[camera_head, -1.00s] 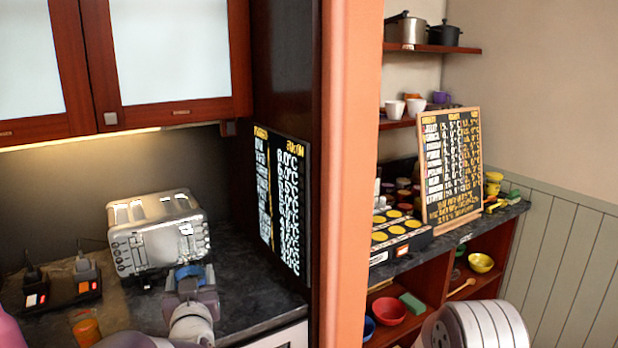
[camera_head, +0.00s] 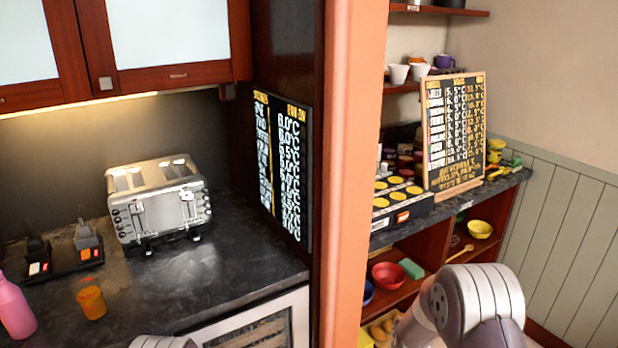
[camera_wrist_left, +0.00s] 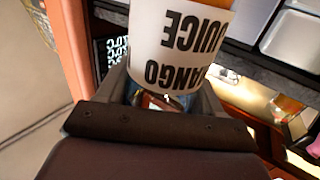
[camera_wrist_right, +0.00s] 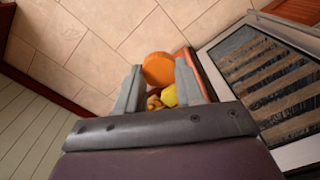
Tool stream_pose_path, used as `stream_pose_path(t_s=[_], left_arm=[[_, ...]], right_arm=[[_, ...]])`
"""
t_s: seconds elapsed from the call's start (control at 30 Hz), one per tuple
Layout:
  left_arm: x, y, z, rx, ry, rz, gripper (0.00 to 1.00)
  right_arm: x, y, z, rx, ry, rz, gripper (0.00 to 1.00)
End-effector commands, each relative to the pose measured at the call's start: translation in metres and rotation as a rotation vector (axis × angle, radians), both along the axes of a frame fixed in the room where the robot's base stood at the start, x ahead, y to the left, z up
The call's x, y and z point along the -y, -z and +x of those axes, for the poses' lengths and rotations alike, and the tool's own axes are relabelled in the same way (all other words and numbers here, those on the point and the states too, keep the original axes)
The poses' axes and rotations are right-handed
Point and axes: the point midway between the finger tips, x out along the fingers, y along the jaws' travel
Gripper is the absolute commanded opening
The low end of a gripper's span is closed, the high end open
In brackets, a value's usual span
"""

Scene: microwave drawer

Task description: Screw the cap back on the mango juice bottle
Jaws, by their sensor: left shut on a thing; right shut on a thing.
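The mango juice bottle (camera_wrist_left: 185,42) shows in the left wrist view as a white label with dark letters reading "MANGO JUICE" upside down, with orange at its upper edge. My left gripper (camera_wrist_left: 165,88) is shut on the bottle, a finger at each side. The bottle's mouth is out of view. In the right wrist view a round orange cap (camera_wrist_right: 158,66) sits between the fingertips of my right gripper (camera_wrist_right: 158,78), which is shut on it. In the head view neither gripper shows, only arm links at the bottom. The bottle and cap do not show together in any view.
A silver toaster (camera_head: 160,208), an orange cup (camera_head: 92,303) and a pink bottle (camera_head: 14,310) stand on the dark counter (camera_head: 240,262). An orange pillar (camera_head: 350,170) separates it from shelves with a menu board (camera_head: 455,132). Tiled floor (camera_wrist_right: 110,30) lies below my right gripper.

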Motion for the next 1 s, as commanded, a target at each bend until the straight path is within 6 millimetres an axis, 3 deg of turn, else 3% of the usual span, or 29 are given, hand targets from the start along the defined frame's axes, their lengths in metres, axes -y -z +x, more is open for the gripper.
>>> stream_pose_path(t_s=[0.63, 0.77, 1.0], left_arm=[[0.004, 0.005, -0.003, 0.002, 0.020, 0.002, 0.11], [0.025, 0.012, -0.011, 0.001, 0.123, 0.000, 0.11], [0.089, 0.031, -0.035, 0.002, 0.425, -0.001, 0.11]], right_arm=[[0.000, 0.000, 0.000, 0.001, 0.000, 0.000, 0.20], [0.000, 0.000, 0.000, 0.001, 0.000, 0.000, 0.20], [0.000, 0.000, 0.000, 0.001, 0.000, 0.000, 0.20]])
